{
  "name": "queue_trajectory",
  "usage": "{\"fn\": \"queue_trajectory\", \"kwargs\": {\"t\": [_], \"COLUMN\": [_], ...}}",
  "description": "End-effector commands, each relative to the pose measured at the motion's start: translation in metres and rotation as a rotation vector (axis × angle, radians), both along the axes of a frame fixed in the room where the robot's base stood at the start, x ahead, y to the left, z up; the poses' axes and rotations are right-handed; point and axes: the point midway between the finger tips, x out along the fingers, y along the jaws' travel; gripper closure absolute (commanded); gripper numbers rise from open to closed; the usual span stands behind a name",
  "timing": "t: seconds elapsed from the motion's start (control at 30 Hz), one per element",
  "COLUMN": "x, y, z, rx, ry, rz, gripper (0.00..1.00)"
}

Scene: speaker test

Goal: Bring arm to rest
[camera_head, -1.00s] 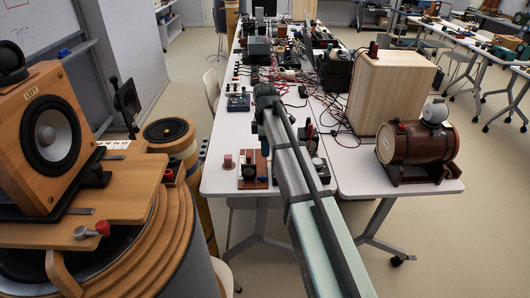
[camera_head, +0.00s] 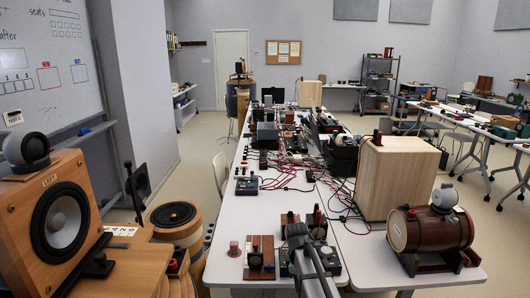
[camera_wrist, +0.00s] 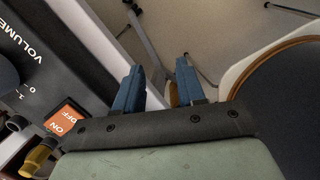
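My gripper (camera_wrist: 158,88) shows in the wrist view with its two blue fingers apart and nothing between them. The floor and table legs lie beyond the fingers. In the head view only part of my grey arm shows at the bottom centre, in front of the near end of the long white table (camera_head: 362,262); my fingers cannot be made out there. In the wrist view a dark panel (camera_wrist: 60,75) marked VOLUME, with an orange ON/OFF switch (camera_wrist: 66,115), lies left of the fingers. A round dark thing with a wooden rim (camera_wrist: 285,95) lies to the right.
A wooden speaker (camera_head: 62,222) stands at the left, with a round wooden speaker (camera_head: 174,216) beside it. A wooden box (camera_head: 392,180) and a barrel-shaped speaker (camera_head: 436,231) stand on the table's right side. Cables and devices crowd the table's middle. Floor shows at right.

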Motion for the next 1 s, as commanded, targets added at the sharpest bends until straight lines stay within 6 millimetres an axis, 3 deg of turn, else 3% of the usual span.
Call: {"fn": "queue_trajectory", "kwargs": {"t": [0.47,0.7,1.0], "x": [-0.086,-0.142,-0.221], "y": [-0.018,-0.027,-0.035], "z": [-0.135,-0.196,-0.259], "rx": [-0.016,-0.036,-0.077], "ry": [0.1,0.152,0.218], "rz": [-0.276,-0.433,-0.627], "gripper": [0.61,0.61,0.61]}}
